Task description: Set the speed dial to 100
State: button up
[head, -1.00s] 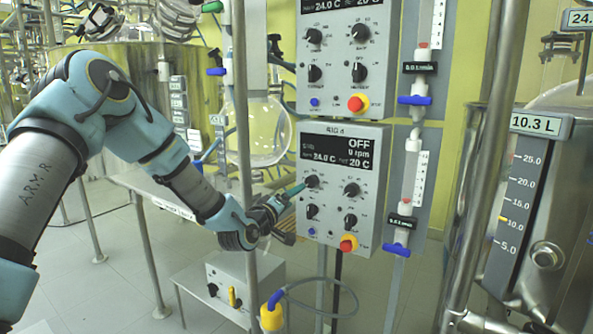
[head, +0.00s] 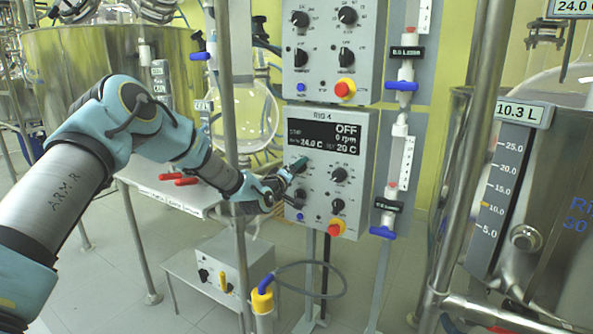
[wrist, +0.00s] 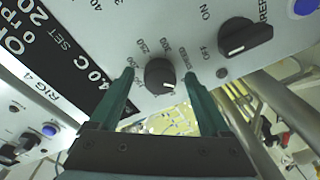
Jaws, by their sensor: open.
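The speed dial (wrist: 160,74) is a round black knob with a white pointer mark on the grey RIG 4 control box (head: 364,130). In the wrist view its pointer faces down and right, away from the 200, 250 and 300 marks. My gripper (wrist: 159,78) is open, with one teal finger on each side of the dial; I cannot tell whether they touch it. In the head view my gripper (head: 298,168) is at the box's upper left knob and hides it. The box display (head: 322,138) reads OFF, 0 rpm, 24.0 C and set 20 C.
A black ON/OFF knob (wrist: 245,38) is right of the dial in the wrist view. A metal post (head: 226,80) stands beside my arm. A blue-handled valve (head: 383,232) is right of the box.

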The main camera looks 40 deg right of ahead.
grip_shut()
dwell(0.7)
